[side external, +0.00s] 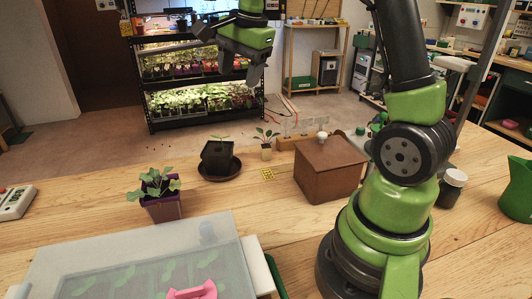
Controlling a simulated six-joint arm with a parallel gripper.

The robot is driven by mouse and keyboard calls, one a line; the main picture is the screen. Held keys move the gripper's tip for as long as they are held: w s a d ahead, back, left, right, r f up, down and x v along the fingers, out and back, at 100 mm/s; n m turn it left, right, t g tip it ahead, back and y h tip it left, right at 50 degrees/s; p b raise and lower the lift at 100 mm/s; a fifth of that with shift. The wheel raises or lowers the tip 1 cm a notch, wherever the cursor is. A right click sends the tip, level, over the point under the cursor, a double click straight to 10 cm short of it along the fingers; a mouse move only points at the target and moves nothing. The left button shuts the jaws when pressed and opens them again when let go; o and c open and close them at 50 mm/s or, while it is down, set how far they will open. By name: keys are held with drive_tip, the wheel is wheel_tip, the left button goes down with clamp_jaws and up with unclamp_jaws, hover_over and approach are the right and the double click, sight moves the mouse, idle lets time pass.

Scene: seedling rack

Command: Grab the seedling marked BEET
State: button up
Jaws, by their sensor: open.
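Three potted seedlings stand on the wooden table; I cannot read the word BEET on any of them. A leafy seedling in a purple square pot (163,208) is at the left. My gripper (232,58) is open and empty, high above the table's far side in the picture, apart from all the pots.
A brown lidded box (330,172) with a white knob stands right of the pots, beside my arm's base. A translucent-lidded tray (120,240) with a pink object (192,291) fills the front left. A white-capped jar (452,188) and green container (518,192) are at right.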

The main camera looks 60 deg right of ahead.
drive_tip(key=w+d+f+m+g, duration=0.1)
drive_tip(key=w+d+f+m, duration=0.1)
drive_tip(key=d+f+m, duration=0.35)
drive_tip(key=m+g, duration=0.2)
drive_tip(key=m, duration=0.2)
hover_over(267, 146)
drive_tip(key=f, duration=1.1)
drive_tip(key=shift+w+d, duration=0.1)
drive_tip(key=shift+w, duration=0.1)
wheel_tip(267, 146, down, 4)
drive_tip(key=shift+r, duration=0.2)
drive_tip(key=f, duration=0.6)
drive_tip(key=shift+s, duration=0.2)
drive_tip(key=shift+r, duration=0.1)
drive_tip(key=c, duration=1)
